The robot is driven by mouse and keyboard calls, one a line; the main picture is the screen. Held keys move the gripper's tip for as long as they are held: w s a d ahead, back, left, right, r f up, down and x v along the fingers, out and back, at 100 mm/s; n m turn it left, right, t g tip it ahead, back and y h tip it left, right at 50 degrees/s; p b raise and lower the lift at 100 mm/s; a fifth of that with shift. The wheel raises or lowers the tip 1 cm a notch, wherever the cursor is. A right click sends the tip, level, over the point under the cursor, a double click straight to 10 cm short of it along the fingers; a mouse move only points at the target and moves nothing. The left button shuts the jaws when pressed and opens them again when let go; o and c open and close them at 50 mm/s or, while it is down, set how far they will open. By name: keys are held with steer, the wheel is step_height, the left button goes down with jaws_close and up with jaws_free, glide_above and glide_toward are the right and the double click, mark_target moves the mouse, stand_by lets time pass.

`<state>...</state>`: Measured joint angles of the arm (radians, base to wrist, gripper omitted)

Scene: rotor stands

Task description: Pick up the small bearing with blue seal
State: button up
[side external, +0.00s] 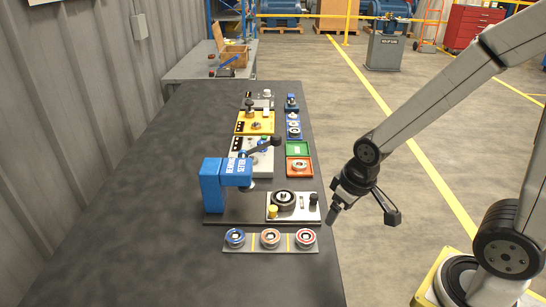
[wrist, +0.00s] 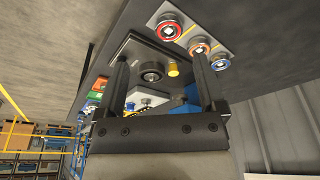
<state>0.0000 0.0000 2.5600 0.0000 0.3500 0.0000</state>
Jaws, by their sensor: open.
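A round part with a blue ring (side external: 235,237) sits at the left end of a grey rack (side external: 253,244) on the table's near part. It fits the blue seal by colour, but I cannot make out its details. It also shows at the top right in the wrist view (wrist: 219,61). Beside it in the rack are an orange-ringed part (side external: 270,237) and a red-ringed part (side external: 305,236). My gripper (side external: 364,214) is open and empty, to the right of the table edge and apart from the parts. Its two fingers also show in the wrist view (wrist: 158,62).
A blue press marked "bearing seter" (side external: 212,187) stands behind the rack. A plate with a dark round part (side external: 284,200) is to its right. Blue (side external: 293,126), green (side external: 297,148) and orange (side external: 299,165) trays line the right edge. The table's left side is clear.

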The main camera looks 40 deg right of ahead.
steer(key=shift+o, duration=0.7)
steer(key=m+g+y, duration=0.2)
steer(key=m+y, duration=0.1)
steer(key=m, duration=1.7)
glide_toward(235, 236)
steer(key=shift+a+f, duration=0.1)
steer(key=shift+f, duration=0.15)
steer(key=shift+x, duration=1.3)
steer(key=shift+x, duration=2.6)
